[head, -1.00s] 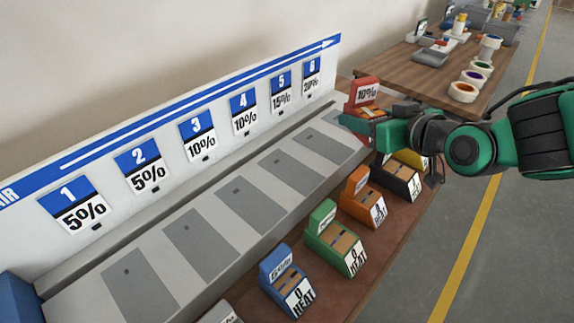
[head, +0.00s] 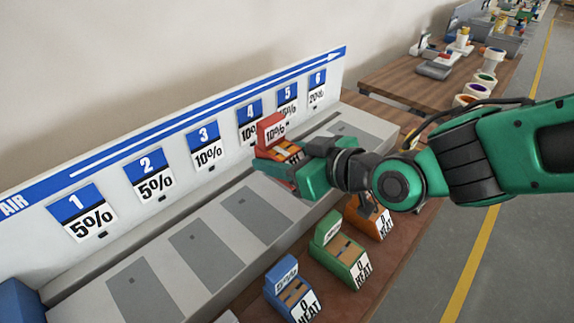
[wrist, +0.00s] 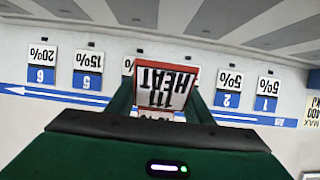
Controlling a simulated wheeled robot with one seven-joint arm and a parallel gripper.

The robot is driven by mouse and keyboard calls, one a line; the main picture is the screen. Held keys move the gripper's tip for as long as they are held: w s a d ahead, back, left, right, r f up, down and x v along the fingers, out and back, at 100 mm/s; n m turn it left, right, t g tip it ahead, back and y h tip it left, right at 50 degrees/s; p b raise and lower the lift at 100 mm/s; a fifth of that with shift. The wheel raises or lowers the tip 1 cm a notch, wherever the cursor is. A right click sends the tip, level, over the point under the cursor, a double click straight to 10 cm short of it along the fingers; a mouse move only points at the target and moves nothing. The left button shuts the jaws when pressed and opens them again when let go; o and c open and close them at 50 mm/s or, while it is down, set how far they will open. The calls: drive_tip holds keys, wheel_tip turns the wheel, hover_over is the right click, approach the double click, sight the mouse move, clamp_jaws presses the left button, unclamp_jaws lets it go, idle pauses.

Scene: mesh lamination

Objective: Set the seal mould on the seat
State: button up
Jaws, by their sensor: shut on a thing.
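The seal mould, a red block (head: 272,130) with a "10%" label, is in my gripper (head: 288,166). In the wrist view the mould (wrist: 163,84) shows a "HEAT III" label between the green fingers. In the head view it is in front of the panel around signs 4 and 5 and appears above the bench; contact with the bench cannot be told. The seats are dark grey rectangles on the sloping grey bench: the nearest (head: 145,290), the second (head: 204,258) and the third (head: 252,212) look empty. Seats beyond are partly hidden by my gripper and the mould.
A white and blue panel (head: 120,185) with signs 1 to 6 stands behind the bench. Blue (head: 290,288), green (head: 340,250) and orange (head: 370,215) moulds stand on the brown shelf in front. A wooden table (head: 420,85) with tape rolls stands beyond.

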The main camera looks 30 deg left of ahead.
drive_tip(key=w+f, duration=0.1)
drive_tip(key=w, duration=0.1)
drive_tip(key=w+a+f, duration=0.1)
drive_tip(key=w, duration=0.1)
drive_tip(key=w+a+f, duration=0.1)
drive_tip(key=w+f, duration=0.1)
drive_tip(key=shift+w, duration=0.1)
drive_tip(key=shift+f, duration=1.95)
drive_tip(key=shift+f, duration=0.1)
drive_tip(key=o, duration=1.3)
